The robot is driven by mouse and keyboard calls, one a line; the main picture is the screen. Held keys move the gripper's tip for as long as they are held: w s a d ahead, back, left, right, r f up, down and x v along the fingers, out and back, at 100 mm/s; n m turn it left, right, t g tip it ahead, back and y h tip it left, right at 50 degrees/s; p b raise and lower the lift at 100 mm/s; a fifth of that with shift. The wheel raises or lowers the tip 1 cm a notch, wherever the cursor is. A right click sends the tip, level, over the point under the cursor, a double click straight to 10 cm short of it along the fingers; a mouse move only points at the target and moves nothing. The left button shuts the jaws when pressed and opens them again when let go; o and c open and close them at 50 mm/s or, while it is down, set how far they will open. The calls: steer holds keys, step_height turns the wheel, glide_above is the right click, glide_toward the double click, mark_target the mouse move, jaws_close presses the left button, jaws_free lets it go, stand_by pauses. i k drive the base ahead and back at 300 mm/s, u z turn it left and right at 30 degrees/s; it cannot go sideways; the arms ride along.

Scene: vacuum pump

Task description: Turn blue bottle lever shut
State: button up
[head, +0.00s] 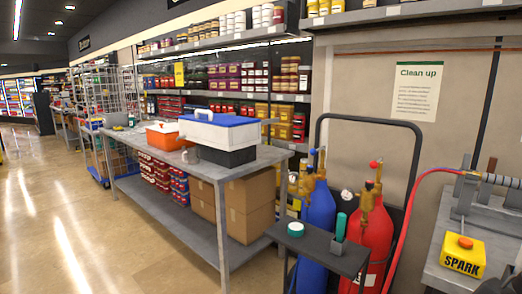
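The blue bottle (318,218) stands upright on the right side of the head view, left of a red bottle (373,235). Brass valve fittings (309,180) sit on its top, with small coloured tips above them. The lever is too small to make out clearly, so I cannot tell its position. The lower part of the blue bottle is partly hidden by a small dark stand. My gripper is not in view.
The small dark stand (318,252) holds a teal roll (295,229) and a green-topped item. A black cart frame rises behind the bottles. Open floor lies left.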

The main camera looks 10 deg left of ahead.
mark_target(312, 151)
steer(key=u, duration=0.65)
steer(key=k, duration=0.45)
steer(key=u, duration=0.95)
steer(key=i, duration=1.55)
steer(key=z, duration=0.8)
steer(key=i, duration=0.75)
steer(key=z, duration=1.3)
steer(key=i, duration=0.5)
steer(key=z, duration=0.4)
